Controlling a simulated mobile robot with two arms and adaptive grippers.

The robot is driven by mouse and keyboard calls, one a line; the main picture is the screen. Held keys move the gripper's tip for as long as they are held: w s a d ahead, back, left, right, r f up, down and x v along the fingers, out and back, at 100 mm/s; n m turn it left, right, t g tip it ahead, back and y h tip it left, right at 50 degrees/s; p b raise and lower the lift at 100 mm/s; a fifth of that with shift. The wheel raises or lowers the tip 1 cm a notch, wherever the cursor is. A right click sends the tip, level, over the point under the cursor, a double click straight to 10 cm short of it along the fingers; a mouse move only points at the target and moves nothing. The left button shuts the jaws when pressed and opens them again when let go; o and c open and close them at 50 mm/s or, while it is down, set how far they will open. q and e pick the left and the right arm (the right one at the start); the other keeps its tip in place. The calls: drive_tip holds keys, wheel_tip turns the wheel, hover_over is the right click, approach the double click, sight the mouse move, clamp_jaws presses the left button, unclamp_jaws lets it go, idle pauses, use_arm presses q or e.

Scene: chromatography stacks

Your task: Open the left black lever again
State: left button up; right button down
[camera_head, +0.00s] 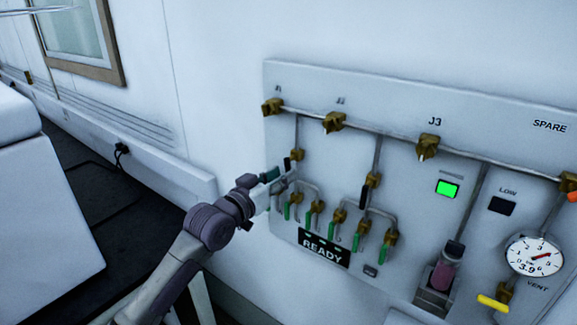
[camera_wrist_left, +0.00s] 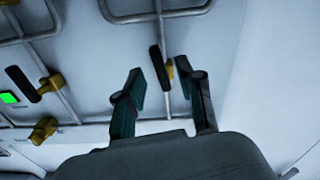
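The left black lever (camera_head: 287,163) sits on a brass valve (camera_head: 297,154) on the pipe under J1. In the left wrist view the left black lever (camera_wrist_left: 158,66) lies nearly along its pipe, beside the brass valve (camera_wrist_left: 170,69). My left gripper (camera_head: 277,177) is at the panel, just below this lever. In the left wrist view its two fingers (camera_wrist_left: 167,82) are spread, with the lever's end showing between them. Neither finger clearly touches it. A second black lever (camera_head: 364,195) hangs on the valve to the right. My right gripper is not in view.
Several green levers (camera_head: 286,211) hang close below my gripper, over a READY sign (camera_head: 324,248). Brass valves line the upper pipe. A lit green display (camera_head: 447,188), a gauge (camera_head: 535,256) and a yellow lever (camera_head: 493,303) are farther right. Bare wall (camera_head: 215,90) lies left of the panel.

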use_arm(q)
drive_tip(key=shift+x, duration=1.8)
clamp_jaws()
